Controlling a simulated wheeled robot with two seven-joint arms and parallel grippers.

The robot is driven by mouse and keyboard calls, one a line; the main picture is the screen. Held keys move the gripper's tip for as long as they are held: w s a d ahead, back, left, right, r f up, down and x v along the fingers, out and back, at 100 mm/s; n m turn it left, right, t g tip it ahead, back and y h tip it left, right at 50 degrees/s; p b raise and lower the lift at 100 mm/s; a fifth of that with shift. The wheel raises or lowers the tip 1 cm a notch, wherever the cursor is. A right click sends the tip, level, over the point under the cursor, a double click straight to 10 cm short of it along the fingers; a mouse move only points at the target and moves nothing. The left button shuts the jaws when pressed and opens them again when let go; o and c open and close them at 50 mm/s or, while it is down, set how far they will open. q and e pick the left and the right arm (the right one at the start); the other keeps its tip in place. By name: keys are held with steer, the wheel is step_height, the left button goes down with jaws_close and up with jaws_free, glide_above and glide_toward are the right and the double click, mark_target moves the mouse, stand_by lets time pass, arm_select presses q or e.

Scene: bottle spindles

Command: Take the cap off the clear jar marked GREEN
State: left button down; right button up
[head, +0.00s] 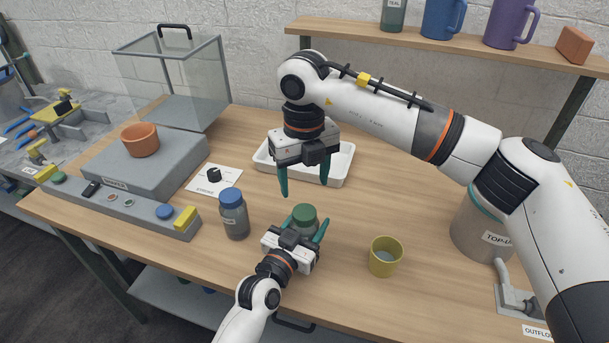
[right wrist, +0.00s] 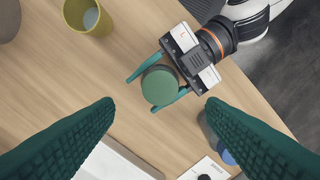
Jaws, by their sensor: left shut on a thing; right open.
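The jar with a green cap (head: 304,213) stands on the wooden table, and my left gripper (head: 304,232) is shut around its body from the front. The green cap also shows from above in the right wrist view (right wrist: 160,86), with the left gripper's fingers on either side below it. The jar's body and marking are mostly hidden by the left gripper. My right gripper (head: 306,179) is open and empty, pointing down above and behind the jar. Its two teal fingers are wide apart in the right wrist view (right wrist: 157,125), and the cap lies beyond their tips.
A blue-capped jar (head: 234,215) stands just left of the green-capped one. A yellow cup (head: 384,257) stands to the right. A white tray (head: 342,165) lies behind, partly under my right gripper. A grey control panel (head: 130,206) is at left.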

mark_target(305, 211)
steer(key=m, duration=0.6)
steer(key=shift+m, duration=0.4)
arm_select(q)
steer(key=shift+f, duration=0.1)
arm_select(e)
steer(key=m, duration=0.6)
steer(key=shift+f, duration=4)
steer(key=shift+c, duration=0.3)
